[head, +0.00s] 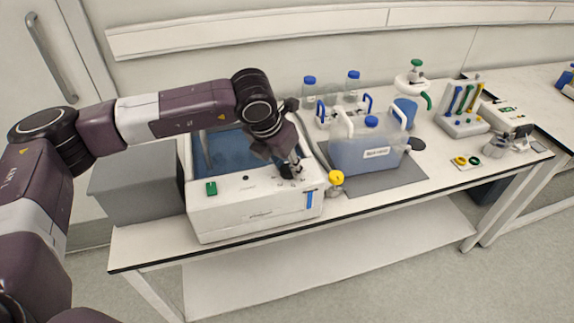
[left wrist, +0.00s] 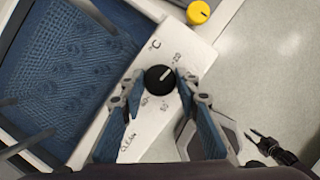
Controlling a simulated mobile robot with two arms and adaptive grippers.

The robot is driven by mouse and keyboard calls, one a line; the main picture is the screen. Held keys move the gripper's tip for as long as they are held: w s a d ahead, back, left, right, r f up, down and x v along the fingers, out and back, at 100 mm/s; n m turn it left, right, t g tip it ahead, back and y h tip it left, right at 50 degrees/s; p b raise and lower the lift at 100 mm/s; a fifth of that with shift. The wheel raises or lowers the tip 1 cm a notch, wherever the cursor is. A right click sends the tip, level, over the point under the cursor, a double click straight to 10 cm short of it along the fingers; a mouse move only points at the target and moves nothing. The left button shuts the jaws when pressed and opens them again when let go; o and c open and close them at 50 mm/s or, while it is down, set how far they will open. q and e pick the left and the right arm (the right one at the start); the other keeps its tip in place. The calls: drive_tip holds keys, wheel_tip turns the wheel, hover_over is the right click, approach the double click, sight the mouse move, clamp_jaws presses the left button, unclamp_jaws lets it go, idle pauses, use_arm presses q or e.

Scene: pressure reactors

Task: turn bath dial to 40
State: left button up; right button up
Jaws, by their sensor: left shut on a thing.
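The bath dial (left wrist: 158,79) is a round black knob with a white pointer line on the bath's white top panel. Its pointer aims up and to the right, toward the 20 mark; 50 and 60 are printed below it. My left gripper (left wrist: 157,84) has one finger on each side of the dial and is shut on it. In the head view my left gripper (head: 290,169) is over the front right of the water bath (head: 250,208) and mostly hides the dial.
A yellow knob (head: 336,177) is just right of the bath. A blue-capped canister (head: 366,154) stands on a grey mat behind it. A green switch (head: 211,188) is on the panel's left. A grey box (head: 137,196) adjoins the bath's left side.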

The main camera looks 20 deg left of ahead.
use_arm(q)
drive_tip(key=shift+a+f+m+h+b, duration=0.1)
drive_tip(key=shift+m+h+b, duration=0.2)
drive_tip(key=shift+m+b, duration=0.35)
drive_tip(key=shift+w+m+b, duration=0.1)
drive_tip(key=shift+m+b, duration=0.55)
drive_tip(key=shift+b, duration=0.1)
drive_tip(key=shift+m+g+h+b, duration=0.3)
drive_tip(key=shift+m+h+b, duration=0.3)
drive_tip(key=shift+m, duration=0.3)
drive_tip(key=m+b, duration=0.1)
drive_tip(key=m, duration=0.1)
drive_tip(key=shift+w+a+m+g+h, duration=0.1)
drive_tip(key=shift+m+g+h, duration=0.2)
drive_tip(key=shift+g, duration=0.1)
drive_tip(key=m, duration=0.2)
drive_tip(key=m+g, duration=0.1)
drive_tip(key=m, duration=0.1)
drive_tip(key=shift+w+r+m+g+h+b, duration=0.1)
drive_tip(key=shift+r+m+g+h+b, duration=0.1)
drive_tip(key=shift+m+g+h+b, duration=0.15)
drive_tip(key=m+g, duration=0.1)
drive_tip(key=m, duration=0.3)
drive_tip(key=shift+w+m+g, duration=0.1)
drive_tip(key=shift+m+g, duration=0.25)
